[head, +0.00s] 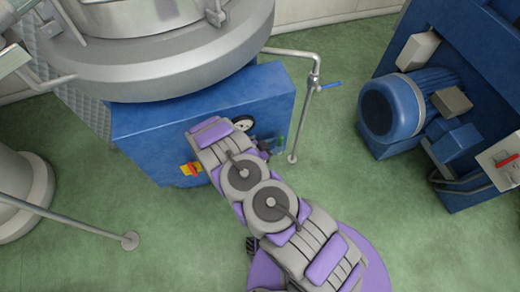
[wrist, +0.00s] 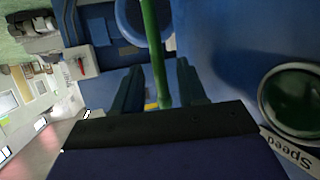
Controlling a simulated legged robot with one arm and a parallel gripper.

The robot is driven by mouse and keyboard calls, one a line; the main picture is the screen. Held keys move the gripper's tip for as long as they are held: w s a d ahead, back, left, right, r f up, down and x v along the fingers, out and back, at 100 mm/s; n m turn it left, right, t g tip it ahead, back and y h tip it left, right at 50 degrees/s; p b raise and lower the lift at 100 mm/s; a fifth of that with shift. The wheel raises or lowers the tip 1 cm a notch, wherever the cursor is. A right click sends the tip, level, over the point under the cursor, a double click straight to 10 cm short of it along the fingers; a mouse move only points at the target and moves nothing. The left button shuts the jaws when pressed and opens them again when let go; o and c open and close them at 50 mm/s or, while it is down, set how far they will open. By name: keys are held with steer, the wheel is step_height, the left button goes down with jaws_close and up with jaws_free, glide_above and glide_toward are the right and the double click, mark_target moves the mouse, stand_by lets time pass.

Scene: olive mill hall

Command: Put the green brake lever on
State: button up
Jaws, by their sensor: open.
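The green brake lever (wrist: 150,40) is a thin green rod in the wrist view. It runs from the top edge down between the two fingers of my gripper (wrist: 160,68). The fingers are open, with a gap showing on either side of the rod. The lever's lower end is hidden behind the gripper body. In the head view a small piece of green (head: 281,143) shows at the right end of the blue machine base (head: 150,130), beside my gripper (head: 272,146). My arm covers part of that spot.
A round dial marked "Speed" (wrist: 294,100) is close on the right in the wrist view. A red and yellow switch (head: 190,169) sits on the base's front. A pipe with a blue valve handle (head: 330,85) stands to the right. Green floor (head: 340,180) is clear between the machines.

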steer(key=p+v, duration=0.2)
steer(key=v, duration=1.4)
steer(key=shift+s+a, duration=0.15)
steer(key=shift+a, duration=0.25)
steer(key=shift+s, duration=0.1)
